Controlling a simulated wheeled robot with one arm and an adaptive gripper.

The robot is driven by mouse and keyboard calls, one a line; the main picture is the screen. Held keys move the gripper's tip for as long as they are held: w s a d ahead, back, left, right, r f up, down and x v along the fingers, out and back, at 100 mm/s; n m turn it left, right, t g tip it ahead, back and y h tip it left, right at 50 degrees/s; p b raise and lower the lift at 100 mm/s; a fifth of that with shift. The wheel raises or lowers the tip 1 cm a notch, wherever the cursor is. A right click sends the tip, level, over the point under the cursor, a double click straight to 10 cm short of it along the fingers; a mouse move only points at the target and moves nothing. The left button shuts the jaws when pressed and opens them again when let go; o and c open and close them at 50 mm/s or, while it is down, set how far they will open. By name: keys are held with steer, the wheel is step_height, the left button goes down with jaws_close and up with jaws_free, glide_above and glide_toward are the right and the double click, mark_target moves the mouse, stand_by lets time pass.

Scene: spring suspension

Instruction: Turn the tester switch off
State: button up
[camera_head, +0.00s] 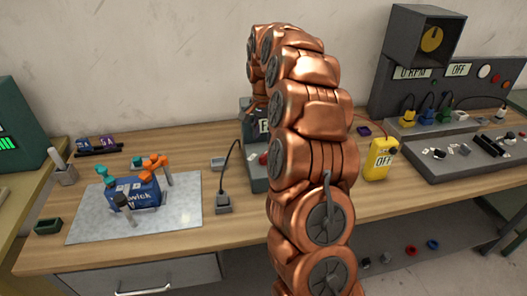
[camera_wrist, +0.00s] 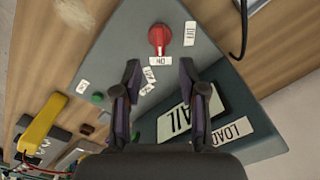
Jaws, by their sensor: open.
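The tester (camera_head: 252,170) is a grey-green box on the bench, mostly hidden behind my copper arm in the head view. Its sloped panel (camera_wrist: 118,50) fills much of the wrist view, with a red rotary switch (camera_wrist: 159,38) near the top middle. An ON label (camera_wrist: 160,60) lies just below the switch and an OFF label (camera_wrist: 190,33) to its right. The switch's grip looks upright in the picture, in line with the ON label. A display (camera_wrist: 190,115) reads FAIL. My gripper (camera_wrist: 160,76) is open and empty, its fingertips below the switch in the picture and apart from it.
A yellow meter (camera_head: 380,160) reading OFF stands right of the tester. A small box with a black cable (camera_head: 223,203) is at its left. A blue vise (camera_head: 135,192) sits on a metal plate (camera_head: 180,212) further left. A grey device with plugs (camera_head: 430,95) stands back right.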

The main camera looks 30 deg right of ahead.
mark_target(264, 154)
steer(key=shift+f+p, duration=1.5)
steer(key=shift+f, duration=2.4)
steer(key=shift+c, duration=0.3)
jaws_close()
